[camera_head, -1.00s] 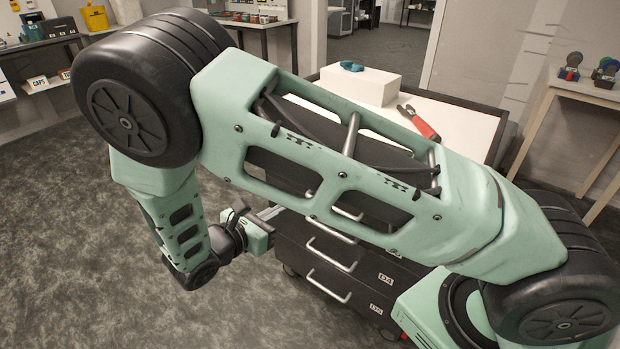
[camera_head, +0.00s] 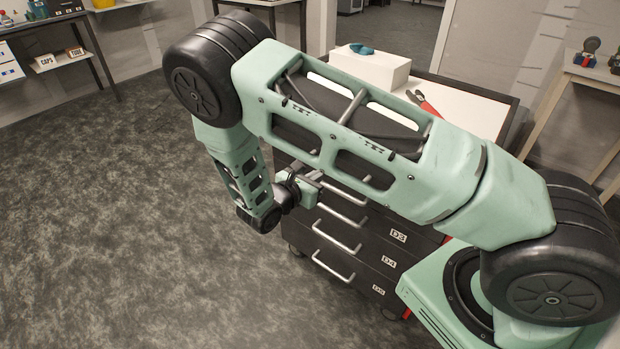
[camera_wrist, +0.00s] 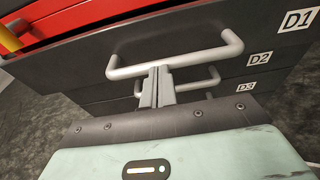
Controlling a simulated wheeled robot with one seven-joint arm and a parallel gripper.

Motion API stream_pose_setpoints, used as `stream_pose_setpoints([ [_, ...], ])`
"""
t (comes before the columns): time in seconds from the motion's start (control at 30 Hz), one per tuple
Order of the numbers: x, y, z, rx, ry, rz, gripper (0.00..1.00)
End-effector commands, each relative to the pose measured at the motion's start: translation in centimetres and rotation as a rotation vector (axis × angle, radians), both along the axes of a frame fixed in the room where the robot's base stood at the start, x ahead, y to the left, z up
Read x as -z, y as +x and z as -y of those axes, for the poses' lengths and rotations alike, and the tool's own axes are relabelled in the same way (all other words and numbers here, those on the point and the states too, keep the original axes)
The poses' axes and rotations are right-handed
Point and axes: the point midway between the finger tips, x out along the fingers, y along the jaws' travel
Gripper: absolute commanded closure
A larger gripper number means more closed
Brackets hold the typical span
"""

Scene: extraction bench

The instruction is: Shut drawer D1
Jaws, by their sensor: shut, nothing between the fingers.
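Drawer D1 (camera_wrist: 225,65) shows its dark front and label in the wrist view, with a grey bar handle (camera_wrist: 173,67) across it. Its front stands out from the cabinet, with a dark gap and red parts behind its top edge at the upper left. My gripper (camera_wrist: 158,72) is shut and empty, its fingertips at the middle of this handle; I cannot tell whether they touch it.
A white block (camera_head: 370,68) and a red-handled tool (camera_head: 430,106) are on the cabinet top. The floor at left is clear.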

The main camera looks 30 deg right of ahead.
Motion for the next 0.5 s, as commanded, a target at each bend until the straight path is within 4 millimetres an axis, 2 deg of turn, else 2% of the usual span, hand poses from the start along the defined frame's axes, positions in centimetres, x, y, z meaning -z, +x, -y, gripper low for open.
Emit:
stream_pose_setpoints([
  [0.37, 0.1, 0.1, 0.2, 0.0, 0.0, 0.001, 1.0],
  [0.5, 0.1, 0.5, 1.4, 0.002, -0.001, 0.002, 1.0],
])
